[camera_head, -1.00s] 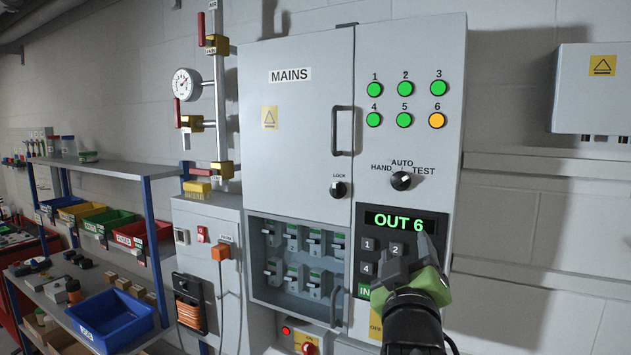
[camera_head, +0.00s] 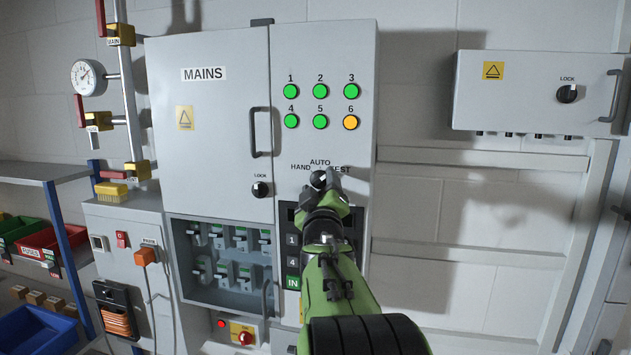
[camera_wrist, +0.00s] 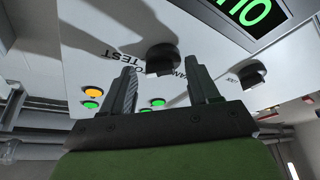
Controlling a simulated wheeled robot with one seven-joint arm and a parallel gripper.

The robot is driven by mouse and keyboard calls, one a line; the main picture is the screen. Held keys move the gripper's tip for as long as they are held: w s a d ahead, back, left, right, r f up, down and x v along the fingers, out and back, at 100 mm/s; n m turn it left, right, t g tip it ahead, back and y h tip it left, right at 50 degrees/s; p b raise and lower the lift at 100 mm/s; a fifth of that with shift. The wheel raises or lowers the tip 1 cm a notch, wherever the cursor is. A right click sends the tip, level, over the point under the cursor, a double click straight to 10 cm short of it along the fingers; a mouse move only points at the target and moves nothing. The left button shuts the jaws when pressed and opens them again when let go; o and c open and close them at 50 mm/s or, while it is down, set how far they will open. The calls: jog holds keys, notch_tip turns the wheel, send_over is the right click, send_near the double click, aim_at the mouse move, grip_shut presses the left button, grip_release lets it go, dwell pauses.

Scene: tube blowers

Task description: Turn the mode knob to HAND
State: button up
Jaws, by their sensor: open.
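The mode knob (camera_head: 319,179) is a black round knob on the grey MAINS cabinet, below the words HAND, AUTO and TEST. Its pointer is partly hidden in the head view. In the wrist view the knob (camera_wrist: 163,57) appears upside down, with a pale mark on the side facing AUTO. My gripper (camera_head: 327,188) is in front of the knob, its fingers covering part of it and part of the TEST label. In the wrist view my open gripper (camera_wrist: 162,72) has one finger on each side of the knob; I cannot tell whether they touch it.
A similar LOCK knob (camera_head: 261,189) sits to the left, below the door handle (camera_head: 258,132). The keypad (camera_head: 292,240) is mostly behind my arm. Lit lamps (camera_head: 320,91) are above. A second box (camera_head: 530,95) hangs on the right wall.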

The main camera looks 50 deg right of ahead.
jog(key=shift+a, duration=0.1)
jog(key=c, duration=1)
jog(key=shift+c, duration=0.2)
jog(key=shift+s+n, duration=0.1)
jog(key=shift+n, duration=0.4)
jog(key=n+y+b, duration=0.2)
jog(key=n, duration=0.2)
jog(key=shift+r+n, duration=0.15)
jog(key=shift+n, duration=0.15)
jog(key=n, duration=0.1)
jog(key=n+y, duration=0.1)
jog(key=n, duration=0.1)
jog(key=n+y, duration=0.1)
jog(key=shift+r+n+b, duration=0.25)
jog(key=shift+n+b, duration=0.15)
jog(key=n, duration=0.1)
jog(key=n+g, duration=0.1)
jog(key=n, duration=0.1)
jog(key=n+g+y, duration=0.1)
jog(key=shift+w+r+n+p, duration=0.2)
jog(key=shift+r+n+p, duration=0.1)
jog(key=shift+n+p, duration=0.1)
jog(key=n+g, duration=0.2)
jog(key=n, duration=0.2)
jog(key=shift+w+a+p, duration=0.1)
jog(key=shift+w+p, duration=0.05)
jog(key=shift+p, duration=0.2)
jog(key=shift+r, duration=0.1)
